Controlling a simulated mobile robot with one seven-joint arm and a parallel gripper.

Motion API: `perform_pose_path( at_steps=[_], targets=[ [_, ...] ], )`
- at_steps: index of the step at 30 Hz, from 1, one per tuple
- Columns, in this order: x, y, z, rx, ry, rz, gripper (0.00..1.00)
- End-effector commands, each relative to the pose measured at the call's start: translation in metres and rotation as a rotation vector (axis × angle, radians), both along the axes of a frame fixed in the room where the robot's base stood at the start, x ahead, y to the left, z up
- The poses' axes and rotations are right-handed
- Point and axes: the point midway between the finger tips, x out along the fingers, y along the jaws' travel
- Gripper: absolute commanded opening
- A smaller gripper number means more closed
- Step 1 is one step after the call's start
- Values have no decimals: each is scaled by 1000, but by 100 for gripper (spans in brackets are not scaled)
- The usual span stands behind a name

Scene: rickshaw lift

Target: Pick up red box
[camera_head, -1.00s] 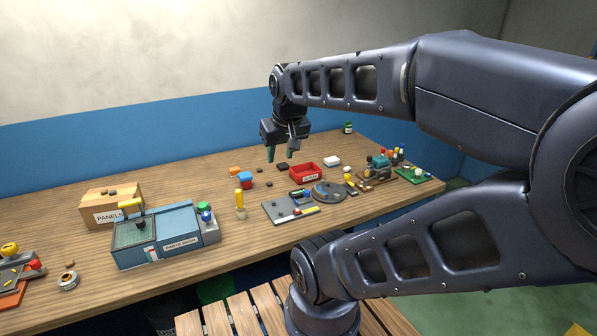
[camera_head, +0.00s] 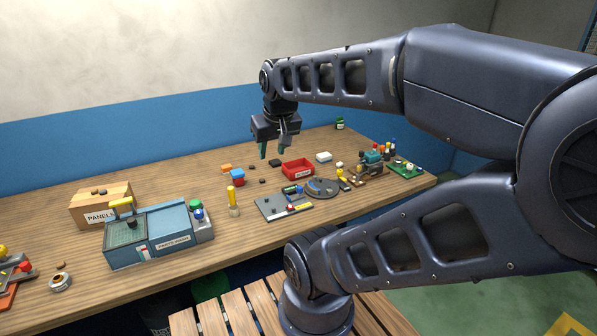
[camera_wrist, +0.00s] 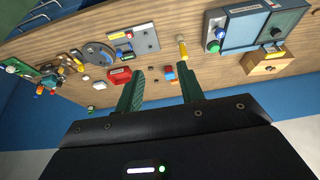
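The red box (camera_head: 298,170) is a small open-topped red bin with a pale label on its front. It stands on the wooden table, right of and below my gripper in the head view. It also shows in the wrist view (camera_wrist: 119,77), partly behind the left finger. My gripper (camera_head: 273,150) hangs above the table with its fingers pointing down, apart from the box. In the wrist view its two green fingers (camera_wrist: 161,72) are spread wide with nothing held between them. A small blue-and-red block (camera_head: 237,178) is seen between the fingers in the wrist view.
A grey plate (camera_head: 284,206) with small parts and a round grey disc (camera_head: 322,188) lie in front of the red box. A white block (camera_head: 324,157) is at its right.

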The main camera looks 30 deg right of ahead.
Motion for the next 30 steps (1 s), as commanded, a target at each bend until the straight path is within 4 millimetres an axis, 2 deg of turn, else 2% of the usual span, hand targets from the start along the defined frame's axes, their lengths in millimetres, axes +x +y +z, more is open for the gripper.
perform_pose_path(
  at_steps=[2,11,18,22,26,30],
  targets=[
    [0,0,0,0,0,0,40],
    [0,0,0,0,0,0,99],
    [0,0,0,-1,0,1,100],
    [9,-3,1,-28,11,17,100],
    [30,-11,4,-97,42,68,100],
    [60,-23,5,-190,88,148,100]
  ],
)
